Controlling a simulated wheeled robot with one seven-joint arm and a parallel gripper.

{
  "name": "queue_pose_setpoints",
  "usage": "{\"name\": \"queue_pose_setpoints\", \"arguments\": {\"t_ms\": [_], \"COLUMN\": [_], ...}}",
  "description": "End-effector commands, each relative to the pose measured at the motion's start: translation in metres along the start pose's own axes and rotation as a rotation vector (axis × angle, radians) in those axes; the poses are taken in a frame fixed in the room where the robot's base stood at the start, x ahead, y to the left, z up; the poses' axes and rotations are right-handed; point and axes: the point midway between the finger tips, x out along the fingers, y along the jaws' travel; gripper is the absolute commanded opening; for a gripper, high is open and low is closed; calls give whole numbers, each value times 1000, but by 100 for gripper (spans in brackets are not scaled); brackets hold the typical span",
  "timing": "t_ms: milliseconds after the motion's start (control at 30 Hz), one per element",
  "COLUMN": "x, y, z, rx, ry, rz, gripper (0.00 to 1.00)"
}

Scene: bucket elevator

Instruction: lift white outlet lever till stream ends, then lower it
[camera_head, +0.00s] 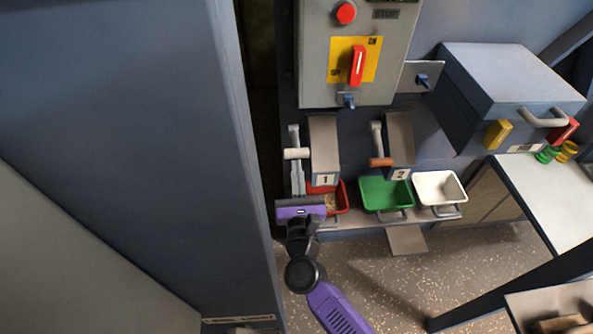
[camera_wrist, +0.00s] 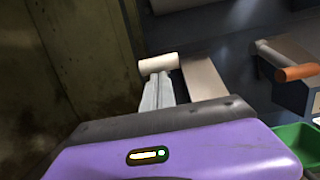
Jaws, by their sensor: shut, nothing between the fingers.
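The white outlet lever (camera_head: 296,153) sticks out left of the chute marked 1 (camera_head: 324,150), its white cylindrical handle lying level. In the wrist view the white handle (camera_wrist: 158,64) shows just beyond my fingertips. My gripper (camera_head: 298,166) is shut and empty, with its grey fingers pointing at the handle from below and in front. In the wrist view my gripper (camera_wrist: 157,84) seems close under the handle; I cannot tell whether it touches. The red bin (camera_head: 341,198) under chute 1 is partly hidden by my wrist. A stream cannot be made out.
A brown-handled lever (camera_head: 381,161) stands beside chute 2 (camera_head: 400,145). A green bin (camera_head: 386,193) and a white bin (camera_head: 440,187) stand right of the red one. A large blue-grey cabinet (camera_head: 120,120) fills the left. Open floor lies in front.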

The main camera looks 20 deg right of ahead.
Motion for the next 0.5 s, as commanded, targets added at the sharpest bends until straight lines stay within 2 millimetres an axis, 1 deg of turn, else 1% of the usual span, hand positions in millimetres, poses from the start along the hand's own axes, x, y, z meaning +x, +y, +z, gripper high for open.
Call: {"name": "queue_pose_setpoints", "arguments": {"t_ms": [33, 200, 500], "x": [2, 7, 19], "y": [0, -1, 0], "z": [9, 29, 53], "rx": [2, 2, 1], "ry": [-2, -2, -2], "rz": [-1, -1, 0], "gripper": [0, 0, 0]}}
